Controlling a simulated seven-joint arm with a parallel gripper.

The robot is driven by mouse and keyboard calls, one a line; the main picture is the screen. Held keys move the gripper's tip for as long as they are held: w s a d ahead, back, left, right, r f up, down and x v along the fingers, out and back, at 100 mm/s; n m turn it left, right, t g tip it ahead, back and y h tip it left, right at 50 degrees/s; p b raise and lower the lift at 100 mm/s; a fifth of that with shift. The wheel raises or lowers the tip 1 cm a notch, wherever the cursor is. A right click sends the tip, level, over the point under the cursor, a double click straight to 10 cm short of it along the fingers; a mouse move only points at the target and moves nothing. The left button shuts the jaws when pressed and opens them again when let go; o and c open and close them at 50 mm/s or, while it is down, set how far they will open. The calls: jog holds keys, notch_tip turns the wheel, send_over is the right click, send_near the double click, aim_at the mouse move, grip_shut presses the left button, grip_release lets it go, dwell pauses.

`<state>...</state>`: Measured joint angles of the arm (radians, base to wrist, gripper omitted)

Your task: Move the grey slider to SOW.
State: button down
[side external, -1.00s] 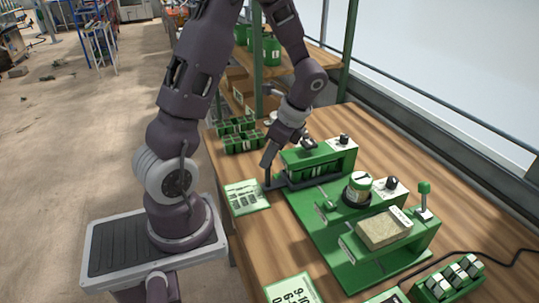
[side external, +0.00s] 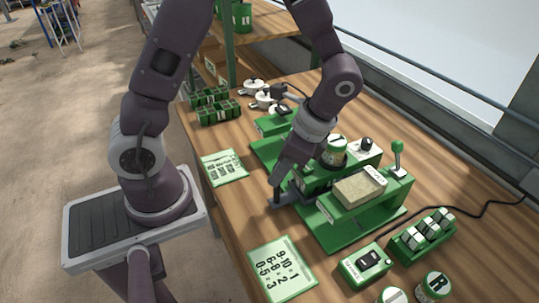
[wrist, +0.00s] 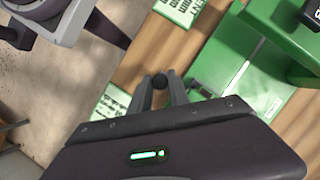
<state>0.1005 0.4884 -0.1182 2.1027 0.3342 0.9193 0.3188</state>
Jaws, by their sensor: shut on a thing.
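My gripper (side external: 276,188) is low at the near long edge of the green seeder machine (side external: 330,228). Its fingers are shut on a small dark round knob, seen between the fingertips in the wrist view (wrist: 159,81). The knob appears to belong to the grey slider (side external: 288,199), a dark bar lying against the machine's near edge, partly hidden by the fingers. It sits beside the middle of the machine, short of the block with the tan pad (side external: 358,190). I cannot read a SOW mark in these views.
Printed cards (side external: 222,167) (side external: 282,270) lie on the wooden bench. Green cell trays (side external: 215,104) are at the back. Switch boxes (side external: 365,263) (side external: 424,232) stand at front right.

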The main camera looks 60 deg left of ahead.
jog(key=shift+w+d, duration=0.1)
jog(key=shift+d, duration=0.7)
jog(key=c, duration=1.3)
grip_release()
jog(key=shift+o, duration=0.2)
jog(key=v, duration=0.7)
jog(key=shift+r, duration=0.1)
